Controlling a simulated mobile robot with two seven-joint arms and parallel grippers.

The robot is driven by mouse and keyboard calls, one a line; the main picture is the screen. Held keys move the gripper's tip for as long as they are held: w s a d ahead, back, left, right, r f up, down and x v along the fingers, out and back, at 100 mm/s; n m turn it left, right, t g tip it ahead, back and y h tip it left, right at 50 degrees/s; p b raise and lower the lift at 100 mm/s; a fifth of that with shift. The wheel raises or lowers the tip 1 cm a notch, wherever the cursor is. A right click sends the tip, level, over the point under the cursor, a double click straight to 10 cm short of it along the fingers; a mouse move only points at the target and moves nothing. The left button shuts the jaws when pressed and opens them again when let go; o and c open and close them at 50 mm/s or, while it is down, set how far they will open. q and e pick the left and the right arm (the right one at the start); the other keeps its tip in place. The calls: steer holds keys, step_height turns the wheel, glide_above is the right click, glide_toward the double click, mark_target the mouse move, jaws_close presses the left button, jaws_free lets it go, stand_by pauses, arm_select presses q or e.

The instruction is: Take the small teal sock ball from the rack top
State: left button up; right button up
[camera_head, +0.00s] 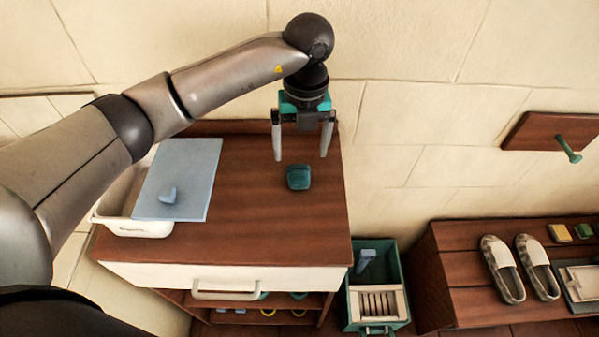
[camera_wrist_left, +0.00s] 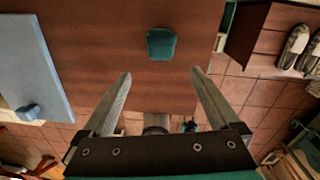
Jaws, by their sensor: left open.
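The small teal sock ball (camera_head: 298,177) sits on the brown wooden rack top (camera_head: 255,215), right of the middle. In the left wrist view the sock ball (camera_wrist_left: 161,44) lies on the wood beyond the fingertips, roughly midway between them. My left gripper (camera_head: 301,157) is open and empty, pointing down above the rack top, close to the sock ball and on its far side. In the left wrist view its two fingers (camera_wrist_left: 160,74) are spread wide with nothing between them. My right gripper does not show.
A light blue board (camera_head: 187,168) with a small blue piece on it lies at the rack's left, partly over a white bin (camera_head: 137,228). A green crate (camera_head: 398,268) stands right of the rack. A low bench (camera_head: 455,262) holds shoes. The wood around the sock ball is clear.

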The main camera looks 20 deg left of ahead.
arm_select(q)
glide_above(300, 176)
step_height(300, 176, down, 4)
steer(key=shift+s+f, duration=0.15)
steer(key=shift+f, duration=0.55)
step_height(300, 176, down, 5)
steer(key=shift+r, duration=0.1)
steer(key=shift+c, duration=1.2)
steer(key=c, duration=1.2)
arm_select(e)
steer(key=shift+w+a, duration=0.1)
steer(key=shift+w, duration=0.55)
